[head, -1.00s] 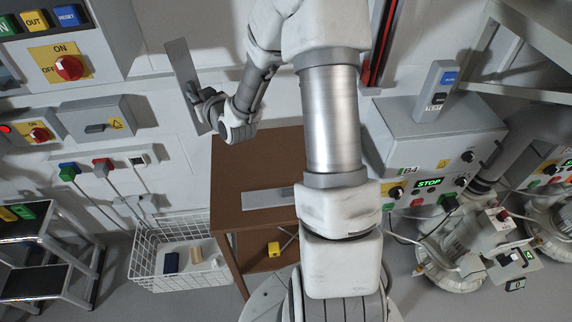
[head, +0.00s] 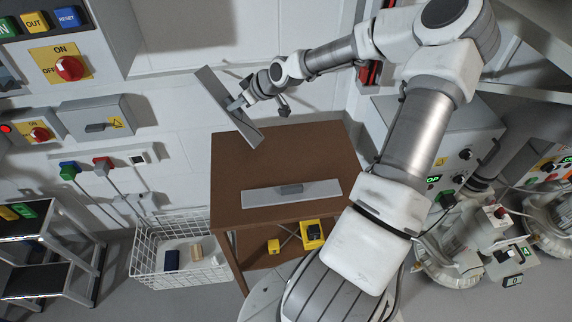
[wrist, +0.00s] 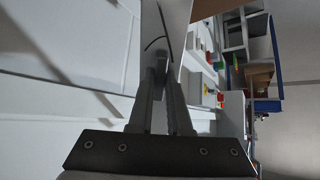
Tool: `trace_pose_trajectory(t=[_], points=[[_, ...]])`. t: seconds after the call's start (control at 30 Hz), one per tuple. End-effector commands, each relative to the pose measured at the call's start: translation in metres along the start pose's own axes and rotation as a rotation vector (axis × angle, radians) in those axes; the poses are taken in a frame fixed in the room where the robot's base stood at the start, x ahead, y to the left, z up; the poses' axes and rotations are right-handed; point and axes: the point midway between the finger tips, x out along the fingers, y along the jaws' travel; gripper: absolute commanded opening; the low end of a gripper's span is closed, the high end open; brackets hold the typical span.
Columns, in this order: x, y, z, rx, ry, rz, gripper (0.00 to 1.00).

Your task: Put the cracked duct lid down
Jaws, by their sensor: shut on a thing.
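A flat grey plate, the cracked duct lid (head: 246,130), is held in the air in the head view, tilted, in front of the white wall and over the table's back left corner. In the wrist view the lid (wrist: 178,22) stands edge-up between the fingers and bears a dark curved crack line. My gripper (head: 236,103) is shut on the lid's handle side; the fingers also show in the wrist view (wrist: 161,78). A second grey lid (head: 322,189) with a handle lies flat on the brown table (head: 300,150). The held lid touches nothing else that I can see.
The back half of the tabletop is clear. A white wire basket (head: 150,262) with a few items stands left of the table. Yellow items, one a box (head: 313,236), sit on the lower shelf. A grey control cabinet (head: 470,140) stands at the right.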

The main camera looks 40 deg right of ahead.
Motion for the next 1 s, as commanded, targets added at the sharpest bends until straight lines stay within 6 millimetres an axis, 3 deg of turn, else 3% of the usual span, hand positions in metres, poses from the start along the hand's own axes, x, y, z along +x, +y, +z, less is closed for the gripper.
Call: trace_pose_trajectory(t=[0.27, 0.57, 0.67, 0.8, 1.0], points=[[-0.021, 0.022, 0.032, -0.133, -0.21, -0.109, 0.0], [-0.063, 0.043, 0.079, -0.338, -0.459, -0.218, 0.0], [-0.087, 0.051, 0.1, -0.427, -0.555, -0.249, 0.0], [-0.133, 0.06, 0.134, -0.56, -0.684, -0.278, 0.0], [-0.17, 0.064, 0.159, -0.652, -0.764, -0.288, 0.0]])
